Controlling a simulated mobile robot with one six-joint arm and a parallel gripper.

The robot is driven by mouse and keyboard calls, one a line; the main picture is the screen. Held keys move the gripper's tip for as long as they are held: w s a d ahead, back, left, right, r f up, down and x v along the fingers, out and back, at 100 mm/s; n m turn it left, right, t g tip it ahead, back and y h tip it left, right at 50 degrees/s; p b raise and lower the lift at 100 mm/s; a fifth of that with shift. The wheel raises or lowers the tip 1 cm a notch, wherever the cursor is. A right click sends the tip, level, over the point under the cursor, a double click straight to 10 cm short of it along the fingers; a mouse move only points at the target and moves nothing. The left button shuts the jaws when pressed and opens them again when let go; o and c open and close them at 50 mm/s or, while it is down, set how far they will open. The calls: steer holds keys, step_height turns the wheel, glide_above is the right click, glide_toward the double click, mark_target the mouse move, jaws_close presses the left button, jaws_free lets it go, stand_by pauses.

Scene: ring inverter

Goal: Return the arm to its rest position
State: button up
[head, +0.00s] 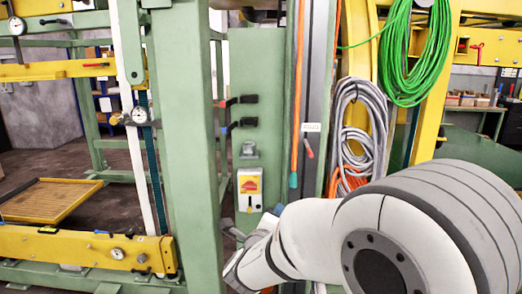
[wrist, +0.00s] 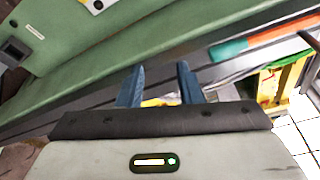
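My gripper shows in the wrist view (wrist: 158,85) with two blue fingers pointing up, apart from each other. Nothing is between the fingertips; behind them lies a green and dark grey machine frame. In the head view my white and grey arm fills the lower right, and its wrist end reaches left towards the green machine post. The fingers are hidden or too small to make out there.
A green machine post (head: 185,150) stands left of my arm, with a switch box (head: 249,189) on the panel behind. A green cable coil (head: 405,55) and a grey cable coil (head: 362,130) hang above my arm. A yellow-edged tray (head: 50,201) lies at left.

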steer(key=s+d+f+m+g+h+p, duration=0.15)
steer(key=s+d+m+g, duration=0.35)
steer(key=s+d+m, duration=0.5)
steer(key=s+d+m+g+h, duration=0.4)
steer(key=d+m, duration=0.4)
steer(key=m, duration=0.5)
steer(key=s+a+f+m+g+y+p, duration=0.1)
steer(key=s+m+y, duration=0.4)
steer(key=m, duration=0.6)
steer(key=s+a+m+g+y+p, duration=0.1)
steer(key=s+a+m+g+y, duration=0.2)
steer(key=m, duration=0.9)
steer(key=s+a+y, duration=0.2)
steer(key=s, duration=0.2)
steer(key=shift+f+g, duration=0.3)
steer(key=shift+f, duration=0.05)
